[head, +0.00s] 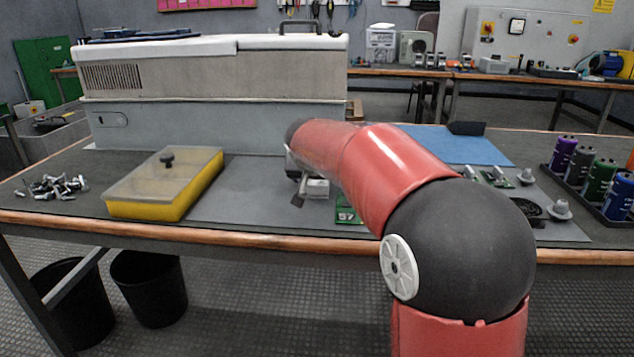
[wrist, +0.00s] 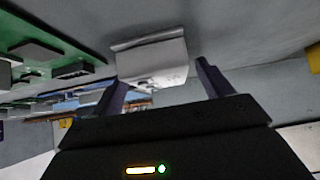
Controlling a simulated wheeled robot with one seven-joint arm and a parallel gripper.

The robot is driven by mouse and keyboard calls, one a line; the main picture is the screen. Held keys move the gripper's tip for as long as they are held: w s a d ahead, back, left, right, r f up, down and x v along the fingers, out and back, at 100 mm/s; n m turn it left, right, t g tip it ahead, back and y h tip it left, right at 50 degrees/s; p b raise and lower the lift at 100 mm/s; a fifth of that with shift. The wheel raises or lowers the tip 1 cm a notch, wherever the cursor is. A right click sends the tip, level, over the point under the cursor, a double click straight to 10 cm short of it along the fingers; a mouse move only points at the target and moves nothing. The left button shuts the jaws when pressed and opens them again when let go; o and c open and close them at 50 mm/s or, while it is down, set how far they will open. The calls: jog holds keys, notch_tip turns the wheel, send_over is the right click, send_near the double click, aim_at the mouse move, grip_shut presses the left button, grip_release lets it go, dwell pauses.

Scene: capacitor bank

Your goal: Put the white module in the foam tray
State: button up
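The white module (wrist: 152,62) is a small pale block in the wrist view, just ahead of my gripper (wrist: 163,88). The two fingers stand apart. The module is close to the left finger, and a gap shows between it and the right finger. In the head view a small white block (head: 318,187), apparently this module, shows under my gripper (head: 300,188) at the end of my red arm, low over the grey mat. I cannot make out a foam tray for certain; my arm hides part of the bench.
A green board (wrist: 35,45) lies left of the module in the wrist view. On the bench are a yellow lidded box (head: 160,188), loose screws (head: 55,187), a blue mat (head: 460,146) and a dark rack (head: 590,190) of coloured capacitors. A large grey cabinet (head: 210,90) stands behind.

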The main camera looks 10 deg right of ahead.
jog(key=shift+r, duration=0.1)
jog(key=c, duration=1.3)
